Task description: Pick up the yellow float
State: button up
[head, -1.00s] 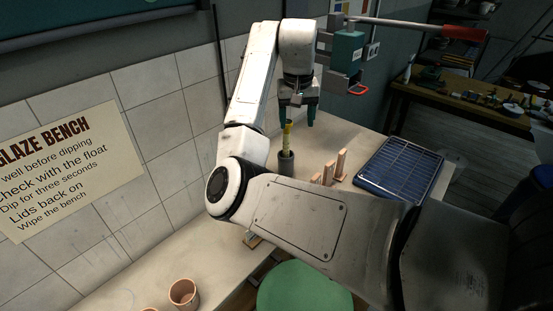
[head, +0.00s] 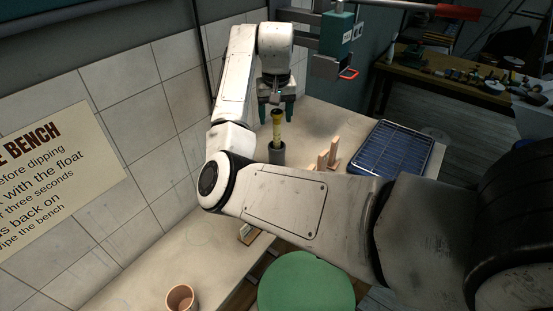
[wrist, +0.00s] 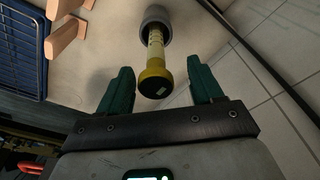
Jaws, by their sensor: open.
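The yellow float (head: 277,126) stands upright in a grey cylinder (head: 276,153) on the bench, its wide yellow top sticking out above the rim. It also shows in the wrist view (wrist: 155,78), its top end near the fingertips and its stem running into the cylinder (wrist: 155,17). My gripper (head: 277,108) is open, with green fingers. In the wrist view my gripper (wrist: 162,80) has one finger on each side of the float's top, with a gap to both. It appears not to touch the float. The float's lower part is hidden inside the cylinder.
Wooden uprights (head: 327,155) stand right of the cylinder, with a blue rack (head: 393,147) beyond them. The tiled wall (head: 130,105) is close on the left. A terracotta pot (head: 181,297) and a green round seat (head: 305,282) are in front.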

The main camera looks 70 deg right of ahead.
aim_at(277, 124)
jog(key=shift+s+d+f, duration=0.15)
jog(key=shift+f, duration=1.65)
jog(key=shift+c, duration=0.5)
jog(key=c, duration=0.9)
